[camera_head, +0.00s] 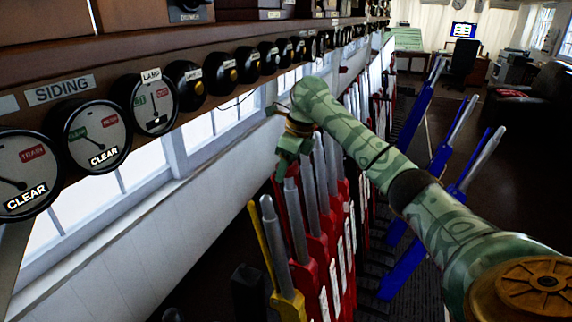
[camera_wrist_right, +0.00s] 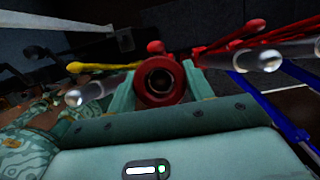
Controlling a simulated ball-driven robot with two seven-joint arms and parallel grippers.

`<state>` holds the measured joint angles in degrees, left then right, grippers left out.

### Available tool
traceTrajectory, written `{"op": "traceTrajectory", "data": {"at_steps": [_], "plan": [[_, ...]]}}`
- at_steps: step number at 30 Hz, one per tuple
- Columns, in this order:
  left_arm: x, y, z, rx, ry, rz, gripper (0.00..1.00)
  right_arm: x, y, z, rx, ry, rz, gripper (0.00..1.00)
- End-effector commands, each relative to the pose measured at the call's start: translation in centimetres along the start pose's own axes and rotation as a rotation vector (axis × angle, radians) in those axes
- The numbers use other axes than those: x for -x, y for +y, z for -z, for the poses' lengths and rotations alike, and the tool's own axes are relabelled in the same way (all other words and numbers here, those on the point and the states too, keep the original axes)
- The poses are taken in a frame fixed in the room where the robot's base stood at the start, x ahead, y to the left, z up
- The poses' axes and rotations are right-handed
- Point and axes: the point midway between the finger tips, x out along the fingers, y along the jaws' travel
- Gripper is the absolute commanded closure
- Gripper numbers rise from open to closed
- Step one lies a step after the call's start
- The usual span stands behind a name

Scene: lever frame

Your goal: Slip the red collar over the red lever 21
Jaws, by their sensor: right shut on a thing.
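My right gripper (camera_head: 287,158) is over the row of red levers (camera_head: 318,247) in the head view, close to their steel handle tops. In the right wrist view the right gripper (camera_wrist_right: 160,85) has a finger on each side of the red collar (camera_wrist_right: 160,100) and is shut on it. The collar's dark round opening faces the camera, with a paler round shape inside that I cannot identify. No lever number is readable, so I cannot tell which lever is 21. My left gripper is not in view.
A yellow lever (camera_head: 286,300) stands at the near end of the row. Blue levers (camera_head: 404,268) lean to the right. A shelf with round dials (camera_head: 95,135) runs above left. Steel handles (camera_wrist_right: 88,93) stand close on both sides of the collar in the wrist view.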

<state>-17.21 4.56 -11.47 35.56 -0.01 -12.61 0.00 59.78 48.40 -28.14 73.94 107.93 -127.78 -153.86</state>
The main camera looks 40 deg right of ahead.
Motion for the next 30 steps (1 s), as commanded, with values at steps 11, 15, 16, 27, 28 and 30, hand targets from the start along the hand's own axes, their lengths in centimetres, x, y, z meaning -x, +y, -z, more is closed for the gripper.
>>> {"op": "traceTrajectory", "data": {"at_steps": [11,15,16,27,28,30], "plan": [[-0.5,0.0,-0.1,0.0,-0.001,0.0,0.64,-1.1,0.0,0.5,0.0,0.0,-0.001,0.72],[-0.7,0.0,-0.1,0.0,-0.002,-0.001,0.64,-1.5,0.0,0.7,0.001,-0.001,-0.001,0.72],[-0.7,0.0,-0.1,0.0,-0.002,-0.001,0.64,-1.5,0.0,0.7,0.001,-0.001,-0.001,0.72],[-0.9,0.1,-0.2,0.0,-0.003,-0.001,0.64,-2.1,0.0,1.0,0.001,-0.001,0.0,0.72],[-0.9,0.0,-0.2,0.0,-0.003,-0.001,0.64,-2.1,0.0,1.0,0.001,-0.001,0.0,0.72],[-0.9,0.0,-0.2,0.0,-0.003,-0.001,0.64,-2.1,0.0,1.0,0.0,-0.001,0.0,0.72]]}}
